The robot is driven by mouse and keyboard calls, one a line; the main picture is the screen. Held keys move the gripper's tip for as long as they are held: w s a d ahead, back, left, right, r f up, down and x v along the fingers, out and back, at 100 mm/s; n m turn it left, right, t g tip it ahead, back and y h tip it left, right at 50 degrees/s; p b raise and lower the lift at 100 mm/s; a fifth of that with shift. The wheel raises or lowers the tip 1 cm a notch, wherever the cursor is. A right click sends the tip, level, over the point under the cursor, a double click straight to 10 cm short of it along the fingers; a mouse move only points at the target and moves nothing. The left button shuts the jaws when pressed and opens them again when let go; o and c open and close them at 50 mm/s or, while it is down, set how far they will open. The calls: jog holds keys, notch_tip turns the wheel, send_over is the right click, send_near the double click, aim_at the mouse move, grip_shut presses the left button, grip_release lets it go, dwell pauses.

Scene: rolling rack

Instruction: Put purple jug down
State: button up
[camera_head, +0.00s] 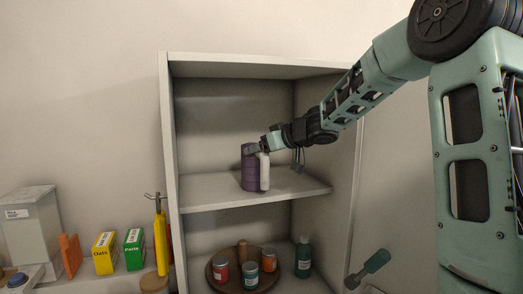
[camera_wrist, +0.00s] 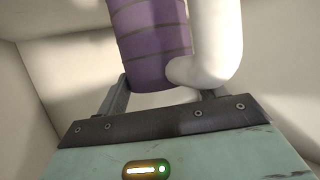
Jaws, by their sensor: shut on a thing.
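The purple jug (camera_head: 248,168) has dark bands and a white handle (camera_head: 264,171). It stands upright at the middle shelf (camera_head: 215,190) of a grey cabinet; I cannot tell whether its base touches the shelf. My gripper (camera_head: 256,148) reaches in from the right and is shut on the jug near its top. In the wrist view the jug (camera_wrist: 150,45) lies between my fingers (camera_wrist: 165,92), with the white handle (camera_wrist: 215,45) at the right finger. The jug's far end is cut off there.
The rest of the middle shelf looks bare. Below, a round brown tray (camera_head: 225,287) holds several jars, and a green bottle (camera_head: 303,258) stands beside it. The cabinet's side walls bound the space.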

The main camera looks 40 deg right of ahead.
jog(key=shift+f, duration=0.15)
jog(key=o, duration=1.5)
jog(key=shift+o, duration=0.2)
jog(key=v, duration=1.2)
